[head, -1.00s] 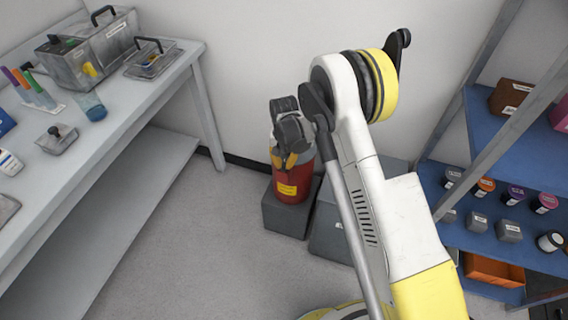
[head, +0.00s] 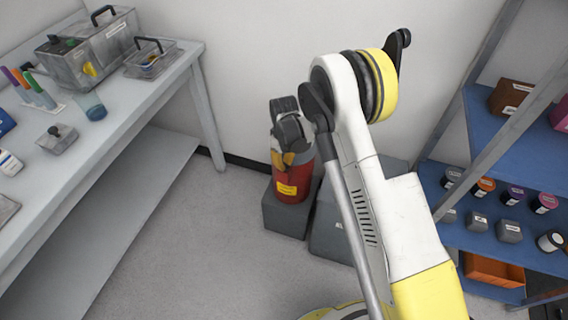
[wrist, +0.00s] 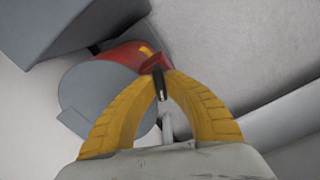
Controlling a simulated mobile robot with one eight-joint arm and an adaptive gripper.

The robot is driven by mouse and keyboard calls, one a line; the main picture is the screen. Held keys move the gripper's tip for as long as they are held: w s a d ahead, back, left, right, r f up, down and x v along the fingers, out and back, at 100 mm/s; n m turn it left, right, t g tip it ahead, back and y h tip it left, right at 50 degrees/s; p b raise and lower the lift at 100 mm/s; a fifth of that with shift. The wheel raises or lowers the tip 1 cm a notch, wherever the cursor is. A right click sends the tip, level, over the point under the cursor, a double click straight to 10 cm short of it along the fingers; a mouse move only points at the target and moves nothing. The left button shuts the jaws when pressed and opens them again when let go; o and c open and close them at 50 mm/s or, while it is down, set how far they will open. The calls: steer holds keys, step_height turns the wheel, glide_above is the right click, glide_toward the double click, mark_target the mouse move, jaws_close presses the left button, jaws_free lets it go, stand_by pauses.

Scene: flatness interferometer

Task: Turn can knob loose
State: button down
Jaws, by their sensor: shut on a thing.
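A red can (head: 290,187) with a yellow label stands upright on a grey block near the wall. In the wrist view the can (wrist: 128,54) shows red, with a broad grey round top. My gripper (head: 291,162) is over the top of the can, and its hand hides much of the can's top. In the wrist view the yellow fingers of my gripper (wrist: 160,72) close together on a small red knob (wrist: 154,62) at the can's edge. A dark pin and a light metal rod show between the fingers. The knob is partly hidden.
The can stands on a grey block (head: 287,216), with a larger grey box (head: 338,236) close to its right. A workbench (head: 150,98) with boxes and tools is at left. Shelves (head: 530,150) with jars are at right. The floor between is clear.

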mark_target(284, 163)
steer(key=shift+n, duration=2)
steer(key=c, duration=1.5)
jaws_free()
steer(key=shift+o, duration=0.2)
step_height(284, 163, up, 12)
